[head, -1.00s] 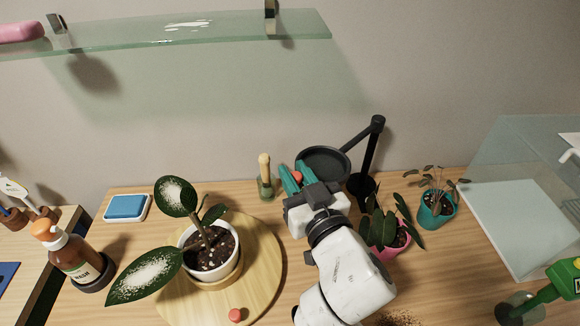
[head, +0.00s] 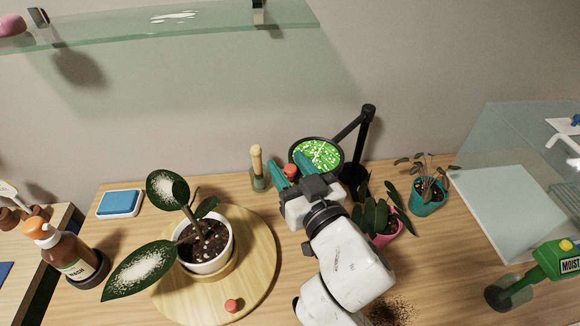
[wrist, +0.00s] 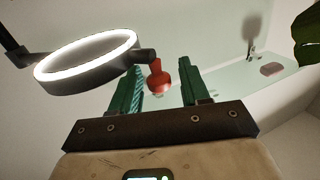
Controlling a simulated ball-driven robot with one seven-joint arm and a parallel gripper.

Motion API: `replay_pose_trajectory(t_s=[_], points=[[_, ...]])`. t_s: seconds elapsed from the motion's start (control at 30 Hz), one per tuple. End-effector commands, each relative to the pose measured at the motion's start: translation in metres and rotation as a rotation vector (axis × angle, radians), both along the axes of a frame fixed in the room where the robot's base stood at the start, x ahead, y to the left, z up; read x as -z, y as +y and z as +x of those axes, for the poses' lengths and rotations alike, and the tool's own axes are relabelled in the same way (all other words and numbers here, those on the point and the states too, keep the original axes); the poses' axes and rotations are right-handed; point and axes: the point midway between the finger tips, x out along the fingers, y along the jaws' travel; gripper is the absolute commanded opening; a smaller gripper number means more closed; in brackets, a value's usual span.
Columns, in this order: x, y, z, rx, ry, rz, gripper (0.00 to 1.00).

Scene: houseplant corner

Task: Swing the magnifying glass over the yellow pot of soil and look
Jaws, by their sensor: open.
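The magnifying glass (head: 318,155) is a round black-rimmed lens on a black jointed stand at the back. Its lens shows bright green with white specks. In the wrist view its ring (wrist: 88,62) glows white on the underside. A red knob (wrist: 159,78) sticks out from its rim. My gripper (head: 290,171) is open, with its green fingers on either side of the knob; a gap shows in the wrist view. I see no yellow pot of soil in these frames; my arm hides part of the table.
A white potted plant (head: 207,262) stands on a round wooden board (head: 262,270), with a red knob (head: 232,305). Pink (head: 384,239) and teal (head: 428,207) pots stand right of my arm. Spilled soil (head: 395,310) lies in front. A glass shelf (head: 200,30) hangs above.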

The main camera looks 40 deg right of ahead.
Motion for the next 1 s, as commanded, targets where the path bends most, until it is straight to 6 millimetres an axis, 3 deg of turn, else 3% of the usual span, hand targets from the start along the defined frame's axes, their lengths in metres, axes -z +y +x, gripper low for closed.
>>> replay_pose_trajectory(t_s=[0.17,0.6,1.0], points=[[0.003,0.002,-0.012,0.0,0.001,0.0,0.46],[0.001,0.017,-0.09,0.001,0.004,0.0,0.46],[0.0,0.021,-0.106,0.0,0.0,0.0,0.46]])
